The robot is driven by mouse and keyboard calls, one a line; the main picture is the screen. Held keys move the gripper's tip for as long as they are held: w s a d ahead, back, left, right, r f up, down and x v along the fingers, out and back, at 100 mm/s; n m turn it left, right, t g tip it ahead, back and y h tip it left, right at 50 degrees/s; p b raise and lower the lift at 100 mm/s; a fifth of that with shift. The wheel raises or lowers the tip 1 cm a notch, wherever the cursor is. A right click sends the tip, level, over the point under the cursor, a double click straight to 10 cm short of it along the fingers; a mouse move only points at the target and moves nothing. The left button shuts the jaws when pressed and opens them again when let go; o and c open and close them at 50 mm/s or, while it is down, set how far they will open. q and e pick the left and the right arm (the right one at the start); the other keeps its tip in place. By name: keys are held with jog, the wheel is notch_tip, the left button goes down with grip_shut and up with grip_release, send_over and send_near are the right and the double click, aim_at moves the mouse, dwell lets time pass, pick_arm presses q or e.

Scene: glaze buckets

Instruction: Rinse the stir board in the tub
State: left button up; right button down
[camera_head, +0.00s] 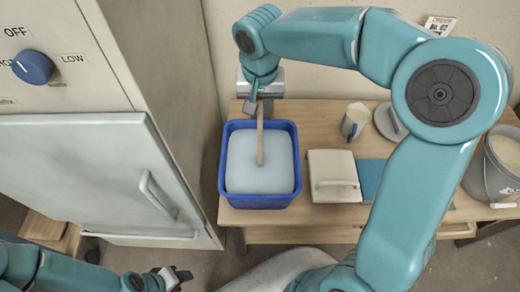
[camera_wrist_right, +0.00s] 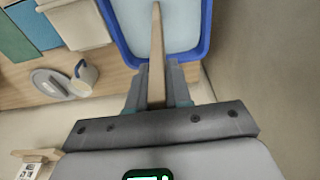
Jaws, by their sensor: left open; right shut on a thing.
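The stir board (camera_head: 260,142) is a narrow wooden stick. My right gripper (camera_head: 261,104) is shut on its upper end and holds it over the blue tub (camera_head: 259,201), tilted a little from the picture plane. The tub holds pale water (camera_head: 262,172). The board's lower end is over or in the water; I cannot tell how deep. In the right wrist view the board (camera_wrist_right: 156,55) runs from between the fingers (camera_wrist_right: 156,88) towards the tub (camera_wrist_right: 205,30). My left gripper (camera_head: 178,277) is open and empty at the lower left, away from the tub.
The tub stands at the left end of a wooden table (camera_head: 290,217), next to a large cabinet (camera_head: 85,170) with a handle and a blue knob. A beige lidded box (camera_head: 333,170), a mug (camera_head: 354,121), a grey lid (camera_head: 389,122) and a grey bucket (camera_head: 492,165) stand to the right.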

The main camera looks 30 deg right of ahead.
jog(key=shift+r+p, duration=3)
jog(key=shift+r, duration=1.1)
